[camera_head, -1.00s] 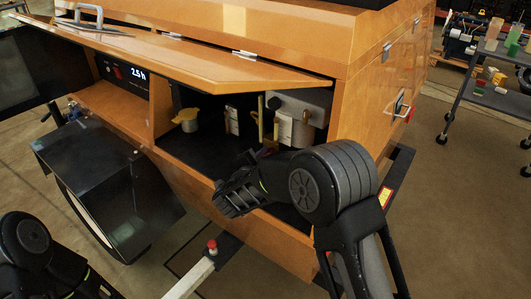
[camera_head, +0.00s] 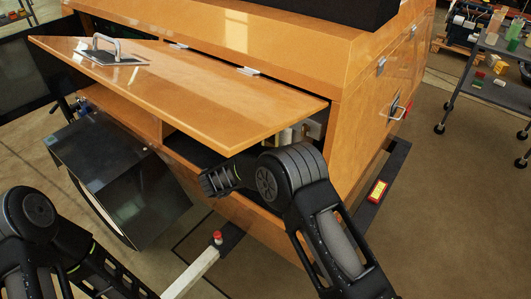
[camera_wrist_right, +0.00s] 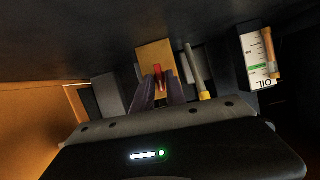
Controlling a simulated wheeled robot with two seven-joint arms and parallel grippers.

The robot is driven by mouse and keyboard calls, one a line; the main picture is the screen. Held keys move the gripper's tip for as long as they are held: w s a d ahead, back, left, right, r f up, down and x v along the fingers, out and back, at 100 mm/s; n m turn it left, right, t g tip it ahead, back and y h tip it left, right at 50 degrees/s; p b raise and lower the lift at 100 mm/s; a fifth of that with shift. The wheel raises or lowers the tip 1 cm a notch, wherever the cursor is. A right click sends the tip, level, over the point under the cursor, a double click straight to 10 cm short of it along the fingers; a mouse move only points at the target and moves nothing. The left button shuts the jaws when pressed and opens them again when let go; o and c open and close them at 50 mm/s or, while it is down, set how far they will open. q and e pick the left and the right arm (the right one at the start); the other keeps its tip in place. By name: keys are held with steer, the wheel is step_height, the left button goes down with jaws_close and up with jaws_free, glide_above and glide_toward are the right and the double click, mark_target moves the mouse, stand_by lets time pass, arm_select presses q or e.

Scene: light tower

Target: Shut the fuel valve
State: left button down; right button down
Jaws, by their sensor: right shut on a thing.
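In the right wrist view, a small red lever (camera_wrist_right: 160,77) stands in front of a yellow-tan plate (camera_wrist_right: 155,59); I take it for the fuel valve. My right gripper (camera_wrist_right: 161,88) is shut on the red lever, one dark finger on each side of it. In the head view, the right arm reaches into the orange cabinet's open compartment, and the raised lid (camera_head: 190,85) hides most of the inside. My left arm shows at the lower left, but its gripper is not in view.
Close to the right fingers are a grey rod with a yellow end (camera_wrist_right: 200,80) and an upside-down OIL gauge (camera_wrist_right: 258,62). The lid hangs low over the right wrist. A red-topped post (camera_head: 217,237) stands below the cabinet, and a grey cart (camera_head: 490,90) stands far right.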

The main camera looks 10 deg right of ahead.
steer(key=shift+w+n, duration=0.1)
steer(key=shift+n, duration=0.2)
steer(key=shift+d, duration=0.1)
steer(key=c, duration=1.5)
jaws_free()
steer(key=b+v, duration=0.1)
steer(key=v, duration=0.6)
steer(key=shift+a+r, duration=0.15)
steer(key=shift+a, duration=0.2)
